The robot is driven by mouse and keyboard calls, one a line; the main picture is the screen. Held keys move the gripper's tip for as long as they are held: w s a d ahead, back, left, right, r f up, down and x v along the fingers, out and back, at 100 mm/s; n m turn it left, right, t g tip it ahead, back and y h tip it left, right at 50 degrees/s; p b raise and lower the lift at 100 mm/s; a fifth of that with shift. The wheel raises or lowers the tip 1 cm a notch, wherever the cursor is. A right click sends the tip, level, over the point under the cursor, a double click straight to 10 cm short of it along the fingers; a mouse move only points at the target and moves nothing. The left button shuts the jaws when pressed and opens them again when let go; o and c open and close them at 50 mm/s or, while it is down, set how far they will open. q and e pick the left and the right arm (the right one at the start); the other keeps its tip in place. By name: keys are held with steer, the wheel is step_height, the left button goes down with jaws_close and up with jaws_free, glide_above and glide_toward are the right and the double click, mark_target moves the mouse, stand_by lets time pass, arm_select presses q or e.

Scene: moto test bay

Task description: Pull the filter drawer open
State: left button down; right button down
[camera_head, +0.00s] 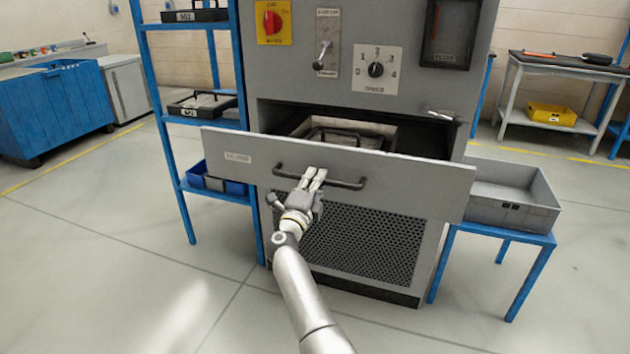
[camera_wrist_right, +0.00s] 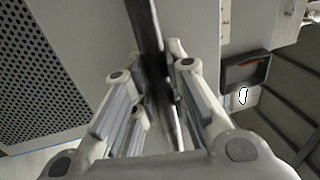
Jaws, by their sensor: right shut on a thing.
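The grey filter drawer (camera_head: 412,190) stands pulled out from the grey cabinet, its front panel well forward of the opening. A filter with a black handle (camera_head: 340,137) shows inside the drawer. My right gripper (camera_head: 315,176) is shut on the black drawer handle (camera_head: 347,183), near the middle of the front panel. In the right wrist view the fingers (camera_wrist_right: 155,85) sit on both sides of the dark handle bar (camera_wrist_right: 152,45). The finger contact is partly hidden in the head view. My left gripper does not show.
A grey bin (camera_head: 508,211) stands on a blue stand (camera_head: 540,245) at the right, close to the drawer's right end. A blue shelf rack (camera_head: 180,184) with black trays stands close on the left. The floor in front is clear.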

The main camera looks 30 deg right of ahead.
steer(key=c, duration=1.4)
jaws_free()
